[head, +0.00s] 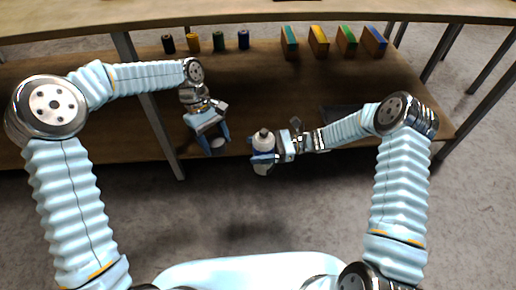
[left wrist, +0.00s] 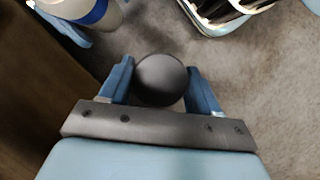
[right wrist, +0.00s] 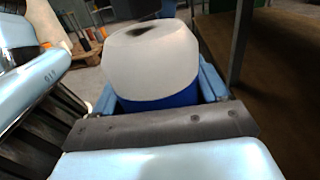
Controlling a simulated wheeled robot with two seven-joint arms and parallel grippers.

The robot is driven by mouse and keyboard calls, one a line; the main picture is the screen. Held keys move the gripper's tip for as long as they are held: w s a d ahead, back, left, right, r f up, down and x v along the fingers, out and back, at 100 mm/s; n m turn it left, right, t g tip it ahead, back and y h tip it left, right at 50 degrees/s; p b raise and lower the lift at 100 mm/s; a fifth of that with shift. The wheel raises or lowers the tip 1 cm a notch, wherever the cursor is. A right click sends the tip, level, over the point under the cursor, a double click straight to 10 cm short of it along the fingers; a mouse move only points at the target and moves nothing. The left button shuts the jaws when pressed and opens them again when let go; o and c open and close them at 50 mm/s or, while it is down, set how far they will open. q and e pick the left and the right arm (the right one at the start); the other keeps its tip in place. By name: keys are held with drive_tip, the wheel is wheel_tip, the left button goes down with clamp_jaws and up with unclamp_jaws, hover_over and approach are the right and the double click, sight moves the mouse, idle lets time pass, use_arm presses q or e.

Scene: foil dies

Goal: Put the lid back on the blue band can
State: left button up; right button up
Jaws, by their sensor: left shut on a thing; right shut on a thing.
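The blue band can (head: 263,142) is white with a blue band, and my right gripper (head: 277,157) is shut around it, in front of the lower shelf. In the right wrist view its white upper body (right wrist: 150,60) shows above the blue band, with a dark patch on top. My left gripper (head: 214,143) is shut on the round lid (head: 218,143), left of the can and apart from it. In the left wrist view the dark grey lid (left wrist: 160,80) sits between the blue fingers, and part of the can (left wrist: 95,10) shows at the upper left.
A wooden lower shelf (head: 275,85) lies behind the grippers. Several small cylinders, including a black one (head: 168,44), stand at its back left, and several coloured blocks (head: 318,41) at its back right. A dark tray (head: 342,113) lies near its front edge. The floor in front is clear.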

sight(266, 131)
use_arm(q)
drive_tip(key=d+r+n+t, duration=0.1)
drive_tip(key=d+r+n, duration=0.1)
drive_tip(key=d+r, duration=0.1)
drive_tip(key=d+r+n+h, duration=0.1)
drive_tip(key=d+r+n, duration=0.2)
drive_tip(key=d, duration=0.3)
drive_tip(key=w+d+r+n+t, duration=0.1)
drive_tip(key=d+r+n, duration=0.1)
drive_tip(key=d+r, duration=0.2)
drive_tip(key=shift+d+t, duration=0.3)
drive_tip(key=shift+d, duration=0.05)
drive_tip(key=shift+f, duration=0.1)
drive_tip(key=shift+f, duration=0.15)
drive_tip(key=shift+f, duration=1.85)
drive_tip(key=shift+f, duration=0.85)
drive_tip(key=shift+f, duration=0.6)
drive_tip(key=o, duration=1.1)
